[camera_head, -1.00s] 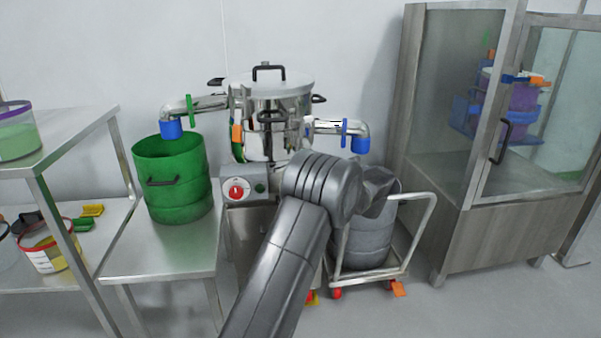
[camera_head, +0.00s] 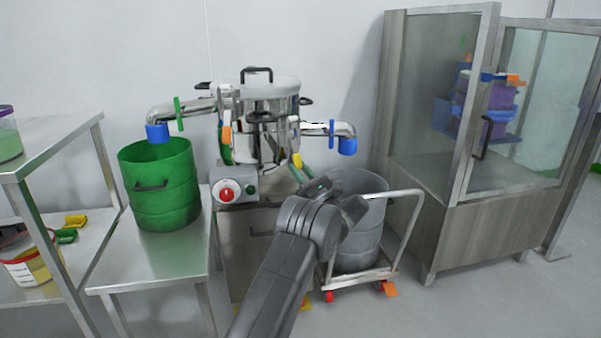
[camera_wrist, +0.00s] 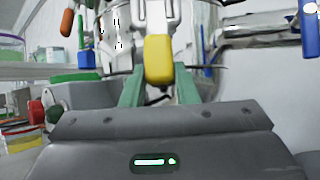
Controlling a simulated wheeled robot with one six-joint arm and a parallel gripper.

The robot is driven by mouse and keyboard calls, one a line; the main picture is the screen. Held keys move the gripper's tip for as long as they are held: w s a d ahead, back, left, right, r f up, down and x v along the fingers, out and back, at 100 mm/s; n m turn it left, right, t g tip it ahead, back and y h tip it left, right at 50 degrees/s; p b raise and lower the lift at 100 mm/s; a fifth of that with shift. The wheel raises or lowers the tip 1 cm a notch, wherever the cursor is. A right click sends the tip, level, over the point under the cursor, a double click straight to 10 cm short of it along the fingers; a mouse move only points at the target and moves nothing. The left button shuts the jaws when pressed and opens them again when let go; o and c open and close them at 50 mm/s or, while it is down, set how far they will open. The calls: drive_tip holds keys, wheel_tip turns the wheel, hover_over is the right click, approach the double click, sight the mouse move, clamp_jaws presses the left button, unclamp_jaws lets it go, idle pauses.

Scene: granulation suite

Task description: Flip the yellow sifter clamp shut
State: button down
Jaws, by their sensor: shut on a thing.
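In the wrist view the yellow clamp handle (camera_wrist: 158,58) hangs down from a metal latch on the sifter wall. The green fingers of my gripper (camera_wrist: 158,82) are on both sides of its lower part, shut on it. In the head view my arm hides most of my gripper. An orange clamp handle (camera_head: 226,135) shows on the sifter's left side.
A control box with a red knob (camera_head: 226,195) sits below the sifter. A green drum (camera_head: 160,185) is at left, under a blue-ended outlet pipe. A grey drum (camera_head: 358,240) stands on a trolley at right. A glass-door cabinet (camera_head: 440,110) stands farther right.

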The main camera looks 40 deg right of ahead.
drive_tip(key=shift+w, duration=0.1)
drive_tip(key=c, duration=1.1)
unclamp_jaws()
drive_tip(key=s+p, duration=0.1)
drive_tip(key=s, duration=0.3)
drive_tip(key=s+f+p, duration=0.1)
drive_tip(key=s, duration=0.4)
drive_tip(key=s+p, duration=0.1)
drive_tip(key=s, duration=0.4)
drive_tip(key=shift+s+f+p, duration=0.25)
drive_tip(key=shift+f+p, duration=0.05)
drive_tip(key=shift+p, duration=0.1)
drive_tip(key=shift+w+r+b, duration=0.3)
drive_tip(key=shift+w+b, duration=0.3)
drive_tip(key=shift+w, duration=1.8)
drive_tip(key=shift+w+r+b, duration=0.25)
drive_tip(key=shift+w+b, duration=0.4)
drive_tip(key=shift+w, duration=1.75)
drive_tip(key=shift+w+r+b, duration=0.3)
drive_tip(key=shift+w+b, duration=0.3)
drive_tip(key=shift+w, duration=1.8)
